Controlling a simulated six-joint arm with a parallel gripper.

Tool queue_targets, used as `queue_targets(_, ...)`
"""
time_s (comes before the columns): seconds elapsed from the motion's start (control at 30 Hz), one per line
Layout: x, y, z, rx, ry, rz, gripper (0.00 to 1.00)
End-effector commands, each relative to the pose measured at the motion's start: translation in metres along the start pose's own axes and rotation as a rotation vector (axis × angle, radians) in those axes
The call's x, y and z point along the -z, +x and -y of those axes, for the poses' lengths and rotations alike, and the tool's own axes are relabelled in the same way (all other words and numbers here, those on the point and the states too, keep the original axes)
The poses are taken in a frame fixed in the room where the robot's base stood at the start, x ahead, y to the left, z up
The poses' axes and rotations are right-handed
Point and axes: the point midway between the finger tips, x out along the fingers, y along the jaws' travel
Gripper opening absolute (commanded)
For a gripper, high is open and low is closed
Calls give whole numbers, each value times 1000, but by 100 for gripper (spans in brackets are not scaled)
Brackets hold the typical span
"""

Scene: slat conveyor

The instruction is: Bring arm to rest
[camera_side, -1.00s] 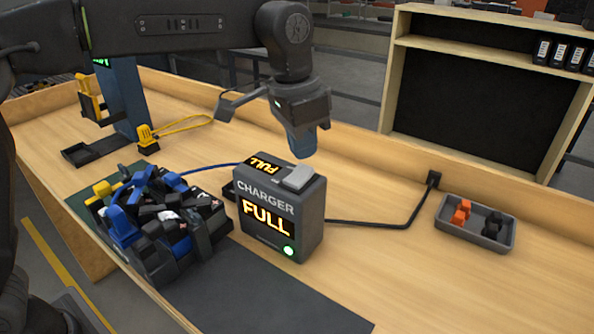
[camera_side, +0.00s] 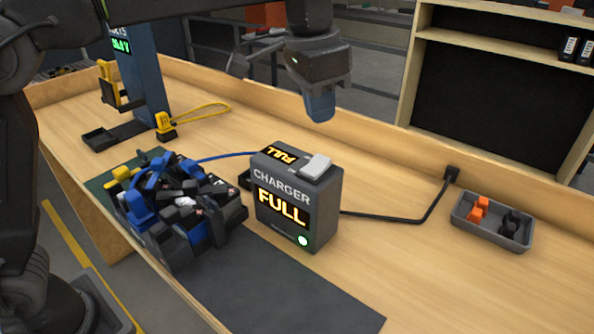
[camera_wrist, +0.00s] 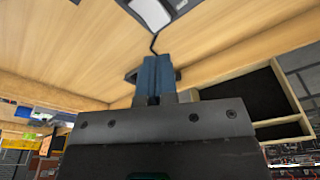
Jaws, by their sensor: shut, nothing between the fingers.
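My gripper (camera_side: 320,104) has blue fingers pressed together with nothing between them. It hangs in the air above and behind the dark charger box (camera_side: 298,200), clear of it. In the wrist view the shut blue fingers (camera_wrist: 155,76) show against the wooden bench. The charger reads FULL on its front and top, has a pale button on top and a green light at the lower front.
A pile of black, blue and yellow parts (camera_side: 180,212) lies left of the charger. A blue post (camera_side: 140,75) with a yellow lead stands at the back left. A grey tray (camera_side: 470,222) holds orange and black clips. Bench space right of the charger is mostly clear, crossed by a black cable.

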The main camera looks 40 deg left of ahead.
Motion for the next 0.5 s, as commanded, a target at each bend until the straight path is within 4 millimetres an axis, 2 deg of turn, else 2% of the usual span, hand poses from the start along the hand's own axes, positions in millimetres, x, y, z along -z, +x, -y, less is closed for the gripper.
queue_targets(0.17, -38, -16, 19, 20, -73, -49, 0)
queue_targets(0.33, -104, -24, 38, 54, -189, -125, 0)
queue_targets(0.5, -173, -12, 46, 92, -303, -201, 0)
